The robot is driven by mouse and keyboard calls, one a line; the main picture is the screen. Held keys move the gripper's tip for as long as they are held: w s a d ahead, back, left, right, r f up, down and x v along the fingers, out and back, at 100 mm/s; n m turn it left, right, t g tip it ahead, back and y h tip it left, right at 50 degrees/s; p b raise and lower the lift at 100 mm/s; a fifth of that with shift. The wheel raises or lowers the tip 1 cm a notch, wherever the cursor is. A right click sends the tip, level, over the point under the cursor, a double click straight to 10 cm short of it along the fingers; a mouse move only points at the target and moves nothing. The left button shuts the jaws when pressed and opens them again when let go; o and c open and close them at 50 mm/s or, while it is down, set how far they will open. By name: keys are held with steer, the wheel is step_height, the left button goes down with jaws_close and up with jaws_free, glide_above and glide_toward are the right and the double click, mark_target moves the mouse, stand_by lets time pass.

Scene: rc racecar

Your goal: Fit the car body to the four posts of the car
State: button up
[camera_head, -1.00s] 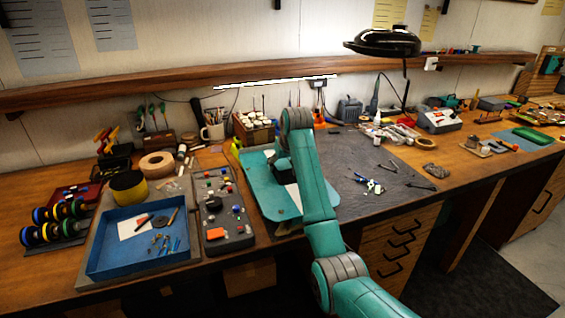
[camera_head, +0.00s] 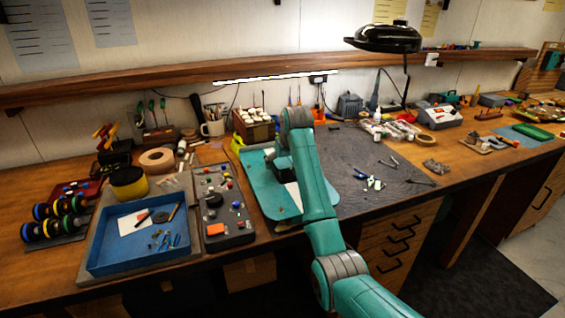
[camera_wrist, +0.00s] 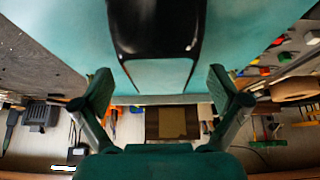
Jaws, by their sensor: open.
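A glossy black panel (camera_wrist: 155,30) with rounded corners shows close up at the top of the wrist view. It looks like part of the car body, with a tapered teal section (camera_wrist: 160,75) joining its lower edge. A wide teal surface (camera_wrist: 60,40) surrounds it. In the head view, a teal panel (camera_head: 258,178) lies on the bench, partly behind my arm. My gripper (camera_wrist: 160,82) is open, with its two fingers spread to either side of the tapered section. I see nothing held between them, and cannot tell whether they touch anything. I cannot make out the car's posts.
A blue tray (camera_head: 120,266) and a grey parts board (camera_head: 237,238) lie left of the teal panel. A dark mat (camera_head: 345,160) with small tools (camera_head: 372,182) lies to its right. A wooden bottle rack (camera_head: 255,130) stands behind, below the wall shelf (camera_head: 180,80).

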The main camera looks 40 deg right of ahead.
steer(key=v, duration=1.2)
stand_by(0.6)
